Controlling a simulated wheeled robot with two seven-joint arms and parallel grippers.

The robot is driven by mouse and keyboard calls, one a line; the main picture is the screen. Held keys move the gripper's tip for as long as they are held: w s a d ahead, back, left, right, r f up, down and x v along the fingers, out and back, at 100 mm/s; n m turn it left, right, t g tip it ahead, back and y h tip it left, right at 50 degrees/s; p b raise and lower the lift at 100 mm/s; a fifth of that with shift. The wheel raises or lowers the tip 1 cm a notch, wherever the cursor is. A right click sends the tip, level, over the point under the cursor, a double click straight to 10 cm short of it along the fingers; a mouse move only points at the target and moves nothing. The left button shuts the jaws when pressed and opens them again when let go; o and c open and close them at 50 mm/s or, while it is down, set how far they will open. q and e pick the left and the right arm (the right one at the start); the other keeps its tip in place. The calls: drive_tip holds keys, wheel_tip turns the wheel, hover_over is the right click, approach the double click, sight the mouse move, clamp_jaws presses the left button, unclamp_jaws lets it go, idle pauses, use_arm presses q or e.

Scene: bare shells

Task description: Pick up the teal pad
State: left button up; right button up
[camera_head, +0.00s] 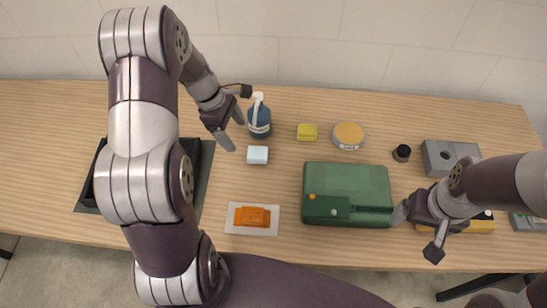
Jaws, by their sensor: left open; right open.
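A small pale blue block (257,155), the closest match to the teal pad, lies on the wooden table in front of the blue pump bottle (260,120). Its top looks almost white. My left gripper (234,128) is open and empty, up and to the left of the pale block, with its fingers near the bottle. My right gripper (416,234) is open at the right, beside the lower right corner of the green case (350,185). It is apart from the pale block, and I cannot tell whether it touches the case.
An orange item on a white card (233,216) lies in front of the block. A yellow sponge (307,132), a round tin (348,135) and a black knob (402,153) stand behind the case. A grey block (440,155) sits at right. My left arm partly hides a black tray (205,165).

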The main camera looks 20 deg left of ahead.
sight(257, 152)
use_arm(q)
drive_tip(key=w+d+f, duration=0.1)
drive_tip(key=f, duration=0.2)
drive_tip(key=w+d+f+n+p, duration=0.1)
drive_tip(key=f, duration=0.3)
drive_tip(key=w+d+f+n+p, duration=0.1)
drive_tip(key=d+f, duration=0.1)
drive_tip(key=f, duration=0.2)
drive_tip(key=shift+t+h, duration=0.3)
drive_tip(key=shift+w+d+f, duration=0.1)
drive_tip(key=shift+w+f, duration=0.05)
drive_tip(key=shift+f, duration=0.2)
drive_tip(key=c, duration=1.1)
